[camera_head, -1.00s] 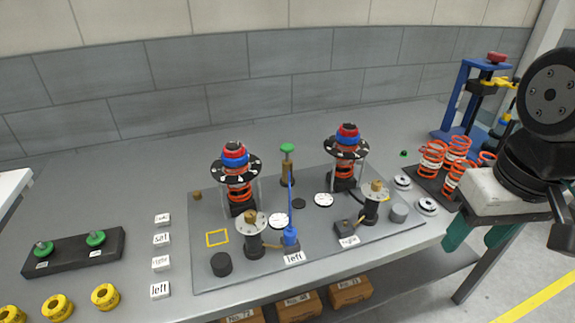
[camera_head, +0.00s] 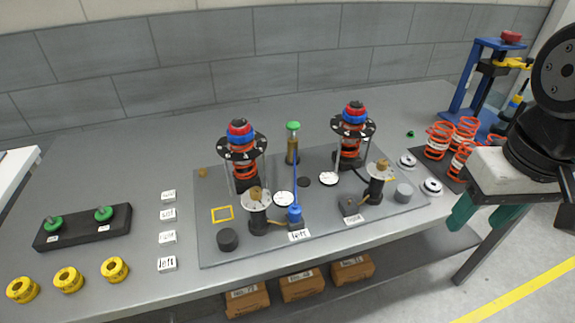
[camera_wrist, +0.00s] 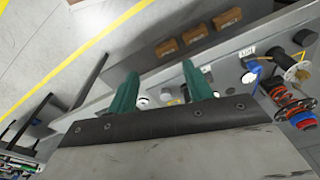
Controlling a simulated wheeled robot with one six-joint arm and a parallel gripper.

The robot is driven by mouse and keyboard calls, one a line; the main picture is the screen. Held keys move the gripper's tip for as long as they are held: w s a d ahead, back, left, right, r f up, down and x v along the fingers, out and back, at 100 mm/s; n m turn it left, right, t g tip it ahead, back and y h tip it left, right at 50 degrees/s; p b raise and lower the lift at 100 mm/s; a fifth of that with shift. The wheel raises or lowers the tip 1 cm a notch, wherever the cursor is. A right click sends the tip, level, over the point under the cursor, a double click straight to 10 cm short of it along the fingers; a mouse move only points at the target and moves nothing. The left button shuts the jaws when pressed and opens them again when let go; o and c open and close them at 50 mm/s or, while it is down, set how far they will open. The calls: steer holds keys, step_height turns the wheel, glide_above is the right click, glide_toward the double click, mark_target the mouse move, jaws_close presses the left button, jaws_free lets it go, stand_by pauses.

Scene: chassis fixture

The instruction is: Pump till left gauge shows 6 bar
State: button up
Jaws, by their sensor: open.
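The left pump (camera_head: 294,214) is a small blue body with a thin blue lever (camera_head: 295,180) standing nearly upright, behind a "left" label (camera_head: 299,235). A white round gauge (camera_head: 284,198) lies beside it; its reading is too small to make out. A second white gauge (camera_head: 329,178) lies further right. A dark block (camera_head: 348,206) without a lever stands behind the right label (camera_head: 354,220). My gripper (camera_head: 484,214) is open and empty, off the plate at the right, over the bench's right edge. Its teal fingers also show apart in the wrist view (camera_wrist: 159,72).
Two spring-and-cap assemblies (camera_head: 241,150) (camera_head: 352,135) rise at the plate's back. Two valve-like posts (camera_head: 258,212) (camera_head: 378,184) flank the levered pump. Orange springs (camera_head: 438,140) and a blue press (camera_head: 483,80) stand right. Yellow rings (camera_head: 68,280) lie front left.

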stand_by(0.3)
jaws_close()
stand_by(1.6)
